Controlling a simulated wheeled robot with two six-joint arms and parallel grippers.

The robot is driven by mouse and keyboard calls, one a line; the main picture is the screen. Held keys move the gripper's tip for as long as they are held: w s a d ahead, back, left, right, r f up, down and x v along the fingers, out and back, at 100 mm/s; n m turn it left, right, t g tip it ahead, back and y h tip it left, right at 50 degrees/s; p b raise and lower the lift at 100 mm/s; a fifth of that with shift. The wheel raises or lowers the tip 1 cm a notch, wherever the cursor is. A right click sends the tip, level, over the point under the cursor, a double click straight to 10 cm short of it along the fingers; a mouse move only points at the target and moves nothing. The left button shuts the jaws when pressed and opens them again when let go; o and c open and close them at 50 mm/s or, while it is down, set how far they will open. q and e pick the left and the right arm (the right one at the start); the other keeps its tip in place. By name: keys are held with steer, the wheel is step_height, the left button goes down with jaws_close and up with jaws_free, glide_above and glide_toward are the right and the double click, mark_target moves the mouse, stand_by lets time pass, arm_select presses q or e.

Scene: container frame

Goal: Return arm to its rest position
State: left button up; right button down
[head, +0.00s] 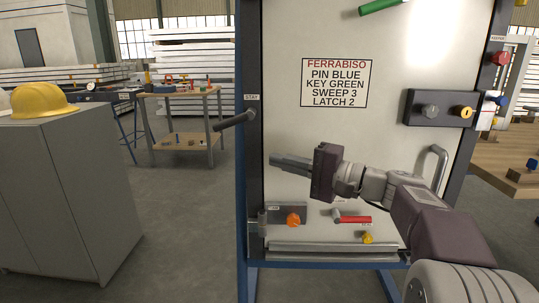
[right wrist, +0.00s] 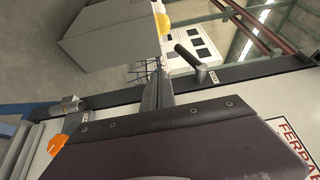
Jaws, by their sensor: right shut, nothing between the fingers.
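My right arm comes in from the lower right in the head view. Its gripper (head: 274,161) points left in front of the white panel (head: 400,60), above the orange knob (head: 293,220) and the red-handled lever (head: 352,218). The fingers are together and hold nothing. In the right wrist view the dark gripper body fills the lower part, with the fingers (right wrist: 158,92) reaching up past the frame's dark post. The black handle (head: 234,121) labelled STAY is up and to the left of the fingertips, apart from them. My left gripper is not in view.
A sign (head: 338,83), a dark block with grey and yellow knobs (head: 439,110), a green bar (head: 385,5) and a grey grab handle (head: 438,166) are on the panel. A grey cabinet (head: 75,190) with a yellow helmet (head: 42,101) stands left. Floor between is clear.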

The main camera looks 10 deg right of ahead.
steer(key=s+a+n+g+y+p, duration=0.1)
steer(key=s+a+n+g+p, duration=0.25)
steer(key=a, duration=0.65)
steer(key=s+a+f+g+h+p, duration=0.2)
steer(key=s+f+g, duration=0.1)
steer(key=f, duration=0.4)
steer(key=s+a+f+g+h+p, duration=0.1)
steer(key=s+f+g+p, duration=0.15)
steer(key=f, duration=0.45)
steer(key=s+d+f+n+g+h+p, duration=0.1)
steer(key=s+d+f+n+g+h, duration=0.1)
steer(key=s+d+f+h, duration=0.45)
steer(key=s+d+f+n+g+h+p, duration=0.15)
steer(key=s+d+f+h, duration=0.25)
steer(key=s+d+f, duration=0.55)
steer(key=w+r+p, duration=0.2)
steer(key=r+p, duration=1.5)
steer(key=p, duration=0.1)
steer(key=w+a+r+n+t+p, duration=0.1)
steer(key=w+r+p, duration=0.1)
steer(key=r+p, duration=1.6)
steer(key=shift+w+r+h+p, duration=0.3)
steer(key=shift+r+h+p, duration=0.05)
steer(key=shift+p, duration=0.25)
